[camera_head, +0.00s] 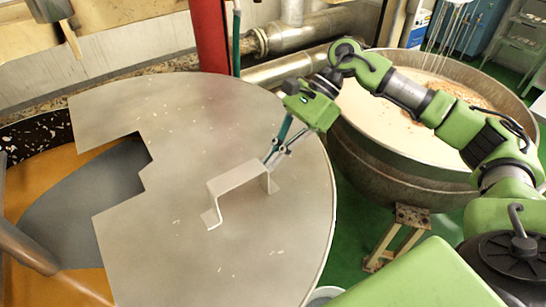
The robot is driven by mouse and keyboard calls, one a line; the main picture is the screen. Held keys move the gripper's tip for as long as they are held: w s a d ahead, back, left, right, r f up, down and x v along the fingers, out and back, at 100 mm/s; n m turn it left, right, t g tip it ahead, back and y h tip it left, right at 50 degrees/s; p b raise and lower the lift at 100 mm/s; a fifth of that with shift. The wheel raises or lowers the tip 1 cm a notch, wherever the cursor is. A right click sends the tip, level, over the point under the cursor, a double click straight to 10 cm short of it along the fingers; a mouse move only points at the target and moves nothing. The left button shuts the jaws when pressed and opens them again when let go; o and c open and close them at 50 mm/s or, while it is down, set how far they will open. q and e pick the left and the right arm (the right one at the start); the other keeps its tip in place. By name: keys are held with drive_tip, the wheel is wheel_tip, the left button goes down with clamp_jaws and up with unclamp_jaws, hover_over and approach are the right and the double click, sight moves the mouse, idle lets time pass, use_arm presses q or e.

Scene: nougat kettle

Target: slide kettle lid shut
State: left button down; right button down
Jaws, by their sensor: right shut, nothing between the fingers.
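The kettle lid (240,125) is a large flat grey metal plate with a stepped left edge. It lies over the right part of the kettle, whose inside (85,205) shows orange and grey at the left, uncovered. A raised bent-metal handle (238,180) stands on the lid. My right gripper (272,162) is shut and empty, pointing down at the right end of the handle. Whether its fingertips touch the handle, I cannot tell. My left gripper is not in view.
A second round kettle (375,165) with pale contents stands to the right, under my right arm. A red post (210,35) and metal pipes (300,35) stand behind the lid. A brown bar (25,248) crosses the open part at the left. Green floor shows between the kettles.

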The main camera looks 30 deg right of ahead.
drive_tip(key=b, duration=0.9)
hover_over(168, 236)
drive_tip(key=shift+r, duration=0.1)
